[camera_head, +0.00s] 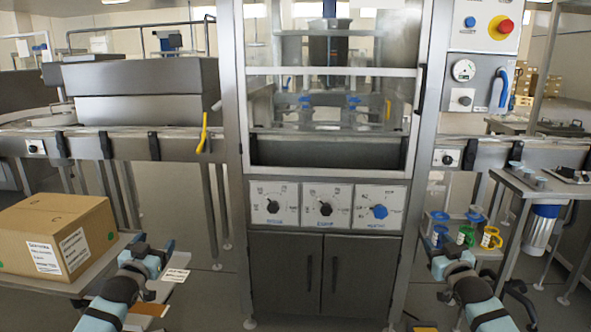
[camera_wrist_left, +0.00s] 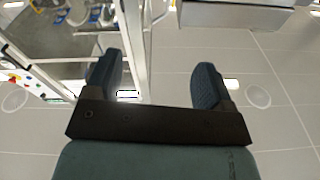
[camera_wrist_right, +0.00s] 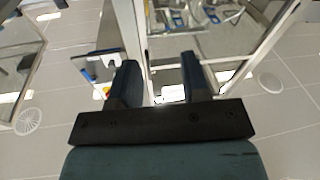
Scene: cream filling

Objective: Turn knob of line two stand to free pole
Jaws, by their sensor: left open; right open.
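Several knobs show in the head view. Three are on the cabinet's front panel: a black left knob (camera_head: 273,207), a black middle knob (camera_head: 325,209) and a blue right knob (camera_head: 379,211). Small black knobs sit on the left conveyor rail (camera_head: 33,149) and the right conveyor rail (camera_head: 447,159). I cannot tell which belongs to the line two stand, or which pole it holds. My left gripper (camera_head: 154,243) is open and empty at the lower left, beside the box. My right gripper (camera_head: 454,248) is open and empty at the lower right. Both are apart from every knob.
A cardboard box (camera_head: 57,232) stands on a low table at the left. Colored cups, including a yellow one (camera_head: 490,238), are on a low shelf at the right, behind my right gripper. A steel cabinet (camera_head: 312,270) fills the middle. Floor shows between the left table and cabinet.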

